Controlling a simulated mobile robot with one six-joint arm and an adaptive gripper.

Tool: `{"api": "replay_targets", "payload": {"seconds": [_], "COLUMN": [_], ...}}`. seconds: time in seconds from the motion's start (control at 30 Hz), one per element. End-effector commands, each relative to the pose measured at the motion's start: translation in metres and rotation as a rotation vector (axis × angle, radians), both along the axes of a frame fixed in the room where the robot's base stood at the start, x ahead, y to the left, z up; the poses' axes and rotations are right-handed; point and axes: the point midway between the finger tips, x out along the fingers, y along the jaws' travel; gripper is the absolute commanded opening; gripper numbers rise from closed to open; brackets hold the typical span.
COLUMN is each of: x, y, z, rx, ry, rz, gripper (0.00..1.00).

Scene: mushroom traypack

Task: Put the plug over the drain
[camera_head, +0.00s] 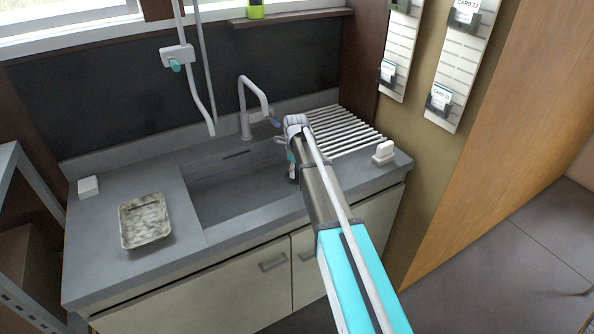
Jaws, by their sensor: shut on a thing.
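The grey sink basin (235,196) is set into the counter. My arm reaches over its right end, and my gripper (292,168) points down into the basin, partly hidden by my own arm. It is shut on a small dark thing (293,180), which looks like the plug, low in the right part of the basin. I cannot tell whether it touches the basin floor. The drain is not visible; my arm and gripper cover that part of the sink.
A tap (246,108) stands behind the basin, close to my arm. A ribbed drying rack (345,131) and a white block (383,152) lie to the right. A mottled tray (145,220) and a small white box (88,186) sit on the left counter.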

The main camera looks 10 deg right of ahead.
Motion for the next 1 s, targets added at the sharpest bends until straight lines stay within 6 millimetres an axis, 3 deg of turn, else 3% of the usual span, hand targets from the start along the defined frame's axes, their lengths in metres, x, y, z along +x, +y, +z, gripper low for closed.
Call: {"api": "replay_targets", "payload": {"seconds": [1.0], "x": [0.000], "y": [-0.002], "z": [-0.045], "rx": [0.000], "ry": [0.000], "rz": [-0.002], "gripper": [0.16]}}
